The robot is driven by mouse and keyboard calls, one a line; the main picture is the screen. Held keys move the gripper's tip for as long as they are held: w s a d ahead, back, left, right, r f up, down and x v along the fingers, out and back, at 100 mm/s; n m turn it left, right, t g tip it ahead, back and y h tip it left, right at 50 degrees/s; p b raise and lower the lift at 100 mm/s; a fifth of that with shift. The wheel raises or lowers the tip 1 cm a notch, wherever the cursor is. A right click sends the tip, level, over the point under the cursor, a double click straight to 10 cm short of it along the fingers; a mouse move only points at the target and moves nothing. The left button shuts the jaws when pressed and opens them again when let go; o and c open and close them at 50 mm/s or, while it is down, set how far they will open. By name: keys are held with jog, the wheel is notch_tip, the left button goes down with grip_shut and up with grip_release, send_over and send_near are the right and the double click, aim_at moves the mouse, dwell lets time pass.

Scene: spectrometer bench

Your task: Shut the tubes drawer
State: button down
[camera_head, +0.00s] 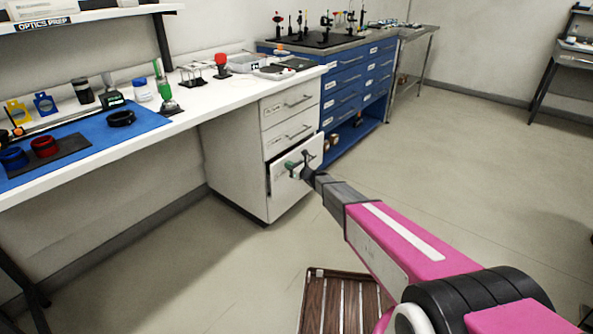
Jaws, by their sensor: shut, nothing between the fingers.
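A white cabinet (235,162) with three stacked drawers stands under the right end of the white bench. Its lowest drawer (284,186) appears to stand slightly out from the cabinet front. The drawer labels are too small to read, so I cannot tell which one is the tubes drawer. My gripper (297,164) is at the front of the lowest drawer, near its handle. It is shut with nothing held. I cannot tell if it touches the drawer, and my gripper hides part of the handle.
The white bench (195,104) carries a blue mat (98,138) and several small items. A blue drawer unit (347,80) stands right of the cabinet. A brown slatted thing (340,300) lies low in front. The floor (470,170) to the right is clear.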

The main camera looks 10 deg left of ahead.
aim_at(283, 162)
jog(key=shift+x, duration=0.9)
jog(key=x, duration=0.4)
jog(key=shift+w+a, duration=0.2)
jog(key=shift+a, duration=0.05)
jog(key=shift+w+a, duration=0.15)
